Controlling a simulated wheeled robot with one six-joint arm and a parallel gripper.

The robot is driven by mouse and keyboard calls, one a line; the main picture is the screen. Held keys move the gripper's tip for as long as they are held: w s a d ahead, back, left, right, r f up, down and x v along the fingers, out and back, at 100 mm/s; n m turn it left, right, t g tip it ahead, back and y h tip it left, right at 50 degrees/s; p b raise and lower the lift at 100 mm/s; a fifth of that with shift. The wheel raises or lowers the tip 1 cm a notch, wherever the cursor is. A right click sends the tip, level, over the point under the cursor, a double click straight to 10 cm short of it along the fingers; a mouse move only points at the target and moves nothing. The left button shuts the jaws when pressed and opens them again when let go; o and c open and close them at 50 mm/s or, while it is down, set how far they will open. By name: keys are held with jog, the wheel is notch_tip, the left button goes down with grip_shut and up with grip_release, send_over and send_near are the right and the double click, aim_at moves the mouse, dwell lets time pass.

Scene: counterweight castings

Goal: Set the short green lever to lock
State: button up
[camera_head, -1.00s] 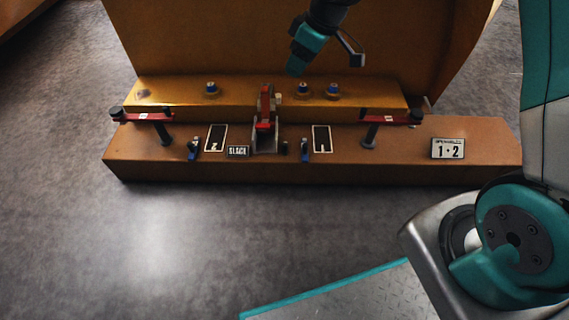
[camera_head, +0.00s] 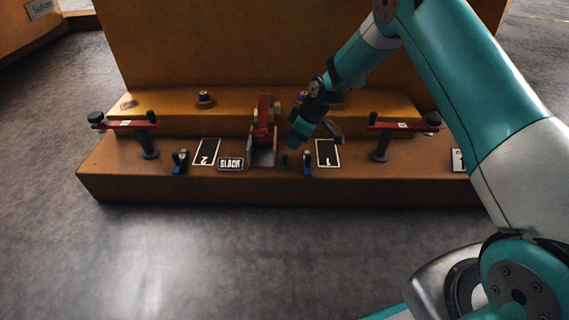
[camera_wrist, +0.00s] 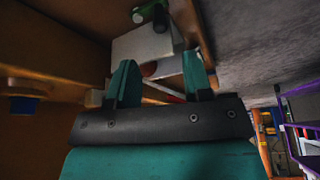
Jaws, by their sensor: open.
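A short green piece with a dark round knob, likely the green lever (camera_wrist: 139,16), shows at the top of the wrist view, beyond my fingertips and apart from them. I cannot make out a green lever in the head view. My gripper (camera_head: 299,136) is low over the brown base, just right of the red clamp (camera_head: 263,121). In the wrist view my gripper (camera_wrist: 159,78) has its two teal fingers apart, with nothing held. A pale block (camera_wrist: 148,45) lies beyond the fingers. No lock mark is readable.
Two red bars on dark posts, left (camera_head: 124,125) and right (camera_head: 404,126), stand up from the base. Blue levers (camera_head: 180,162) (camera_head: 307,163) stand beside number plates 2 (camera_head: 205,152) and 1 (camera_head: 328,153). A SLACK label (camera_head: 231,164) lies left of centre. The front floor is clear.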

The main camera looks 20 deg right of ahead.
aim_at(285, 155)
jog(key=b+x, duration=0.4)
jog(key=x, duration=0.5)
jog(key=shift+f, duration=0.15)
grip_shut()
